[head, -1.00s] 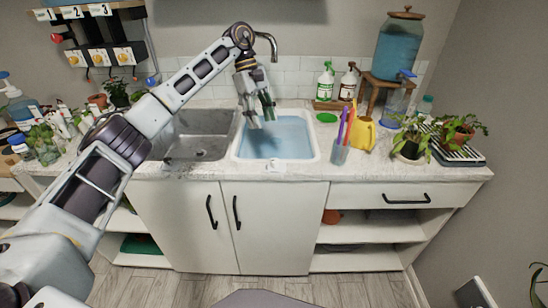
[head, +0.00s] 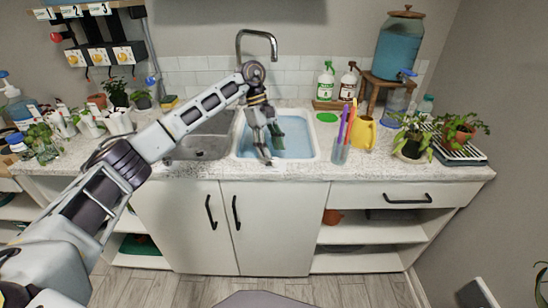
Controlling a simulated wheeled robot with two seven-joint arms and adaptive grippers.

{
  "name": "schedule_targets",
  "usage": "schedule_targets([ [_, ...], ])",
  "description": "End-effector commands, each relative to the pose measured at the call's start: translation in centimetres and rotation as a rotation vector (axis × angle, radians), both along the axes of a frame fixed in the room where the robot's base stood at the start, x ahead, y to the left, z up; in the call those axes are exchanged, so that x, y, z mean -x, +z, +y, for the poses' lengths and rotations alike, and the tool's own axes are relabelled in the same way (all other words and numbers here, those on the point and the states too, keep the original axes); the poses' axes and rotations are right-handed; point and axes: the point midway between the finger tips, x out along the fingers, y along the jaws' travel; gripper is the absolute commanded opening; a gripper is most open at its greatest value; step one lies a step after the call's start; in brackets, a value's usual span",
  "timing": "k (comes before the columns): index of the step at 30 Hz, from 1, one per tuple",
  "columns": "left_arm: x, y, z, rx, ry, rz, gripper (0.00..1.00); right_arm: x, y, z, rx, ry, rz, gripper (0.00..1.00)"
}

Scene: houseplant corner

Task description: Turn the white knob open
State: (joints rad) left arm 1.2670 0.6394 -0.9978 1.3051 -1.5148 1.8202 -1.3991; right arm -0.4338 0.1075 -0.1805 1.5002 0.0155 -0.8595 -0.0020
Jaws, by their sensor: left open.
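My left gripper (head: 271,152) is open and points down at the front rim of the blue-filled right sink basin (head: 298,147). Its fingertips are close to the counter edge; I cannot tell whether they touch anything. No white knob shows clearly now. A small whitish thing seen earlier at the basin's front rim is now hidden behind or between the fingers. I cannot tell for sure that it is the knob. The tap (head: 258,33) curves up behind my left wrist. My right gripper is not in view.
An empty metal basin (head: 200,150) lies to the left. A cup of coloured sticks (head: 341,152) and a yellow watering can (head: 364,134) stand right of the basin. White boxes with yellow knobs (head: 98,57) hang at upper left. Potted plants (head: 411,140) stand at right.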

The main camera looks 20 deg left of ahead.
Motion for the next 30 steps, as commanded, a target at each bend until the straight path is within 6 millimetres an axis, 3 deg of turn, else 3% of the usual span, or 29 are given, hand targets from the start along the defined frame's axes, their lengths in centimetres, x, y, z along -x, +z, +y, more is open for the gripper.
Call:
schedule_targets([
  [9,0.6,-2.8,-1.0,0.000,-0.001,0.000,0.48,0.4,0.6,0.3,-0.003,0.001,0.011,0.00],
  [21,0.6,-3.2,-1.2,0.000,-0.001,0.000,0.48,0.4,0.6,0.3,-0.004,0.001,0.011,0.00],
  [30,0.6,-3.2,-1.2,0.000,0.000,0.000,0.11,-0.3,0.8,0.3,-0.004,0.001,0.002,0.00],
])
